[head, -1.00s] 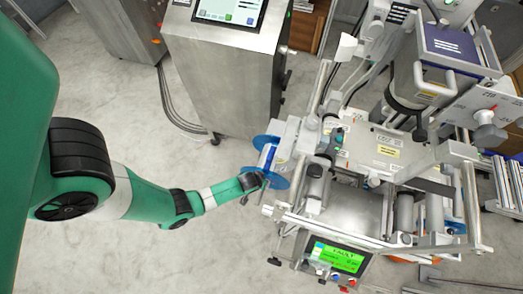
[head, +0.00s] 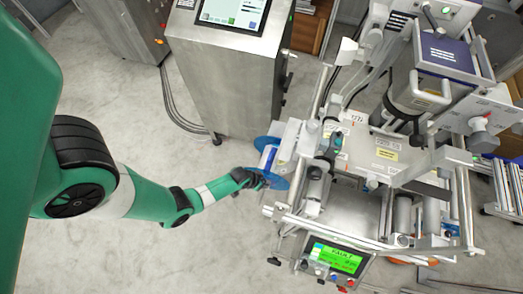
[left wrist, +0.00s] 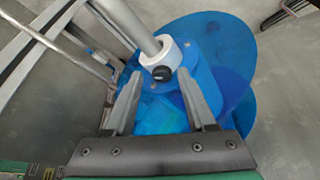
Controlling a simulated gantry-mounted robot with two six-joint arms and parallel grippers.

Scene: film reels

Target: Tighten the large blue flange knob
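The large blue flange (head: 276,180) is on the left side of the machine, at the end of a blue and white roll. In the left wrist view blue discs (left wrist: 225,60) fill the middle and right. My left gripper (head: 258,180) is at the flange's left edge. Contact with the knob cannot be told. My right gripper is out of view.
The machine's metal frame (head: 380,240) stands right of the flange, with a green screen reading FAULT (head: 335,257) at its front. A steel cabinet (head: 225,80) with a touch screen stands behind. Bare floor lies around my left arm.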

